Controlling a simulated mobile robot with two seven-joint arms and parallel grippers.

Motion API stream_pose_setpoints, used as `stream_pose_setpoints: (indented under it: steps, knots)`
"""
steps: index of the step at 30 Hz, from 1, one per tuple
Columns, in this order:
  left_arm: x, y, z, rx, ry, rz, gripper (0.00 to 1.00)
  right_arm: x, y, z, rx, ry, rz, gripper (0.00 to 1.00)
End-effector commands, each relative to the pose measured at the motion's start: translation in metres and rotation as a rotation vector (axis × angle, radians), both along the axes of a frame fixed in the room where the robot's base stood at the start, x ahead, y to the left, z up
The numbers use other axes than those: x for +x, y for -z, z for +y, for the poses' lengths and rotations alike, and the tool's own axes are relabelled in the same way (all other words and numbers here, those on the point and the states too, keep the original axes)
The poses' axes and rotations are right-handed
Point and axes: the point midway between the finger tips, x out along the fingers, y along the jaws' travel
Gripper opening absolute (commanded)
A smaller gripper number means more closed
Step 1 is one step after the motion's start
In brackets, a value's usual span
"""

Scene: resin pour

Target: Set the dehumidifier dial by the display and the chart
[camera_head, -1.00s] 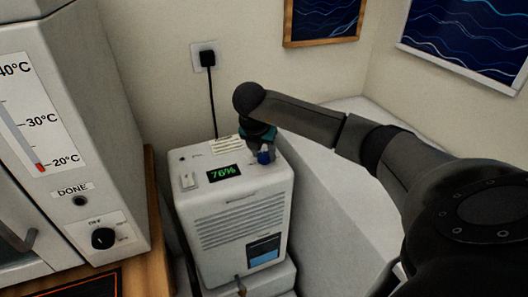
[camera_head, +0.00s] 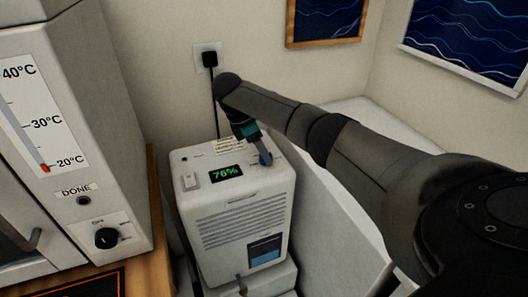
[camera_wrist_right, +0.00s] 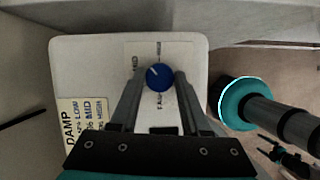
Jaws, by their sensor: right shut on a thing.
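The white dehumidifier (camera_head: 245,215) stands against the wall, and its green display (camera_head: 226,173) reads 76%. The chart is a pale label (camera_head: 229,145) at the back of its top; in the right wrist view the chart (camera_wrist_right: 83,122) shows DAMP with LOW, MID and a partly covered HIGH line. The blue dial (camera_wrist_right: 158,76) has a white mark pointing up and left in the wrist view. My right gripper (camera_head: 264,157) comes down from above and is shut on the dial, a finger on each side. It hides the dial in the head view. My left gripper is out of view.
A white oven-like cabinet (camera_head: 75,130) with a temperature scale and black knob (camera_head: 106,238) stands at left on a wooden counter. A black plug and cord (camera_head: 210,58) run down the wall behind the dehumidifier. A white ledge lies to the right.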

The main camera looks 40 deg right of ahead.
Motion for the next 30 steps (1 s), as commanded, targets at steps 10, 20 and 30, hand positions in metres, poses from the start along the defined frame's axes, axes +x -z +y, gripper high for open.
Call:
stream_pose_setpoints:
  steps: [10, 20, 30]
  knots:
    - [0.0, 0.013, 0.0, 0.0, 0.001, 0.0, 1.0, 0.003, 0.001, -0.001, 0.001, 0.314, -0.002, 0.0]
    - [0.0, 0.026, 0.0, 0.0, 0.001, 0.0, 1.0, 0.003, 0.001, -0.002, 0.0, 0.495, -0.002, 0.0]
    - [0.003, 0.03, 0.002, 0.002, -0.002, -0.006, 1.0, 0.003, 0.0, -0.002, 0.0, 0.559, -0.002, 0.0]
